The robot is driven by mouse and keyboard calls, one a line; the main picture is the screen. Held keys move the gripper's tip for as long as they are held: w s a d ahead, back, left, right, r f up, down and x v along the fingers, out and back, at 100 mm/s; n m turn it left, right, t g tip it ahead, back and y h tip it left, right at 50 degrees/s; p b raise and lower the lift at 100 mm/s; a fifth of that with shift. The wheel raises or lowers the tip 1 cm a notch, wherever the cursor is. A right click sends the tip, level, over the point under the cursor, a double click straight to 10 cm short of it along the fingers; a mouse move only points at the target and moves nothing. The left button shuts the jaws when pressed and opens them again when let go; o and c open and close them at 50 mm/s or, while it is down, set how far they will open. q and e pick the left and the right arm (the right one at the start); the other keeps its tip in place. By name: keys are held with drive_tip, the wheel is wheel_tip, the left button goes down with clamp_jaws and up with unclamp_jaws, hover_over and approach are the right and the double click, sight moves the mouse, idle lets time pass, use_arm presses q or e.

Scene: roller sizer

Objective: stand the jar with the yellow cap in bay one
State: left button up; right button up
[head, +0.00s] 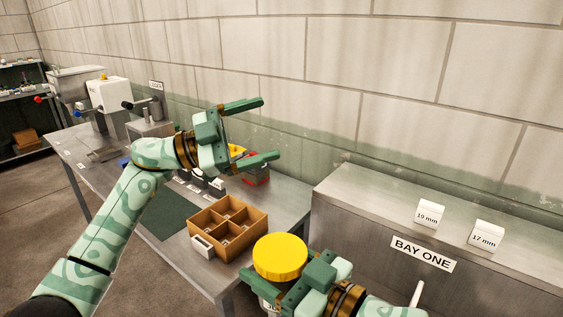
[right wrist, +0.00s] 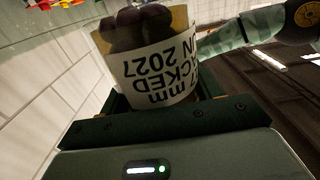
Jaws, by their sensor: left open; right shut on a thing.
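The jar with the yellow cap (head: 280,257) is in my right gripper (head: 276,290), at the bottom middle of the head view. In the right wrist view the jar (right wrist: 150,62) shows dark round contents and a white label that reads upside down, with "mm", "PACKED" and "2027" on it. My right gripper is shut on it. The BAY ONE sign (head: 422,254) is on the front of a grey metal bay (head: 345,215) to the right. The jar is left of this bay, apart from the sign. My left gripper (head: 270,129) is open and empty above the table.
Two white cards, "15 mm" (head: 430,214) and "17 mm" (head: 487,235), stand on the bay's top, which has bare room to their left. A wooden divided box (head: 229,228) sits on the metal table (head: 290,204). A red item (head: 257,177) lies behind it, near the wall.

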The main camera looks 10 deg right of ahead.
use_arm(q)
drive_tip(key=s+d+r+m+g+y, duration=0.3)
drive_tip(key=s+d+r+g+y, duration=0.25)
drive_tip(key=s, duration=0.45)
use_arm(e)
drive_tip(key=shift+s+d, duration=0.1)
use_arm(q)
drive_tip(key=n+t+y, duration=0.6)
drive_tip(key=n+y, duration=0.3)
drive_tip(key=y, duration=0.6)
hover_over(282, 251)
wheel_tip(282, 251, down, 3)
wheel_tip(282, 251, down, 12)
drive_tip(key=shift+r, duration=0.1)
drive_tip(key=shift+c, duration=0.3)
